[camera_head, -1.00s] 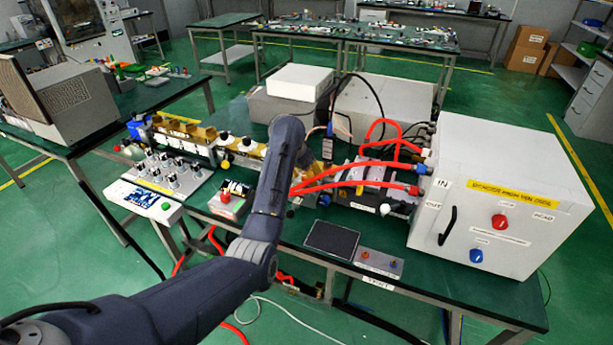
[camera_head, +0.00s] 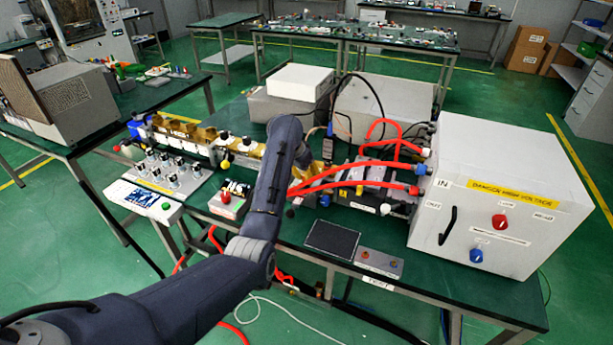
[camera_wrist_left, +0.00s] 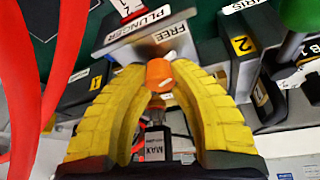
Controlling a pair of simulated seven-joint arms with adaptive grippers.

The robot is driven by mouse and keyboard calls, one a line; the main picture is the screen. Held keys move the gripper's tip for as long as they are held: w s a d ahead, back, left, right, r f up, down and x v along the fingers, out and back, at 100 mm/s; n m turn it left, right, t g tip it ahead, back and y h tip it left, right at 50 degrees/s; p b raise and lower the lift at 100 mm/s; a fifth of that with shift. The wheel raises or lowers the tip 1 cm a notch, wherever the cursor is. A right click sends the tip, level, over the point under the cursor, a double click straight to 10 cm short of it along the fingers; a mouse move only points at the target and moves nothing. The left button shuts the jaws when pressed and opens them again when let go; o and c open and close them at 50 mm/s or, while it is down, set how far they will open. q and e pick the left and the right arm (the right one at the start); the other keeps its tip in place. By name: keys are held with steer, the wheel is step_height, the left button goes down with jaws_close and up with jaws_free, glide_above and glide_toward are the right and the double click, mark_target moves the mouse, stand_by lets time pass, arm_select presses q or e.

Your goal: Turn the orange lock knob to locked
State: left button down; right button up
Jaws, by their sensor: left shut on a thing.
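The orange lock knob (camera_wrist_left: 159,73) shows in the left wrist view, with a white label reading FREE (camera_wrist_left: 171,36) just beyond it. My left gripper (camera_wrist_left: 160,82) has its two curved yellow ribbed fingers shut on the knob, one on each side. A dark block labelled MAX (camera_wrist_left: 156,145) lies between the fingers below the knob. Which way the knob points is hard to tell. My right gripper is in neither view.
A PLUNGER label (camera_wrist_left: 143,22) stands beyond the knob, and a block numbered 2 (camera_wrist_left: 243,46) is to the right. Red hoses (camera_head: 362,186) run close to the right of my arm to the white high-voltage box (camera_head: 490,200). A dark pad (camera_head: 332,238) lies near the table front.

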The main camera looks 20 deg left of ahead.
arm_select(q)
steer(key=m+h, duration=0.1)
steer(key=m, duration=0.2)
steer(key=m+g, duration=0.1)
steer(key=m, duration=0.2)
steer(key=shift+h, duration=0.4)
steer(key=m+g, duration=0.2)
steer(key=m, duration=0.2)
steer(key=shift+d+m+h, duration=0.1)
steer(key=shift+m+h, duration=0.3)
steer(key=shift+m, duration=0.3)
steer(key=c, duration=1.1)
jaws_free()
steer(key=shift+o, duration=0.2)
steer(key=w+v, duration=0.1)
steer(key=v, duration=1.1)
steer(key=shift+s, duration=0.25)
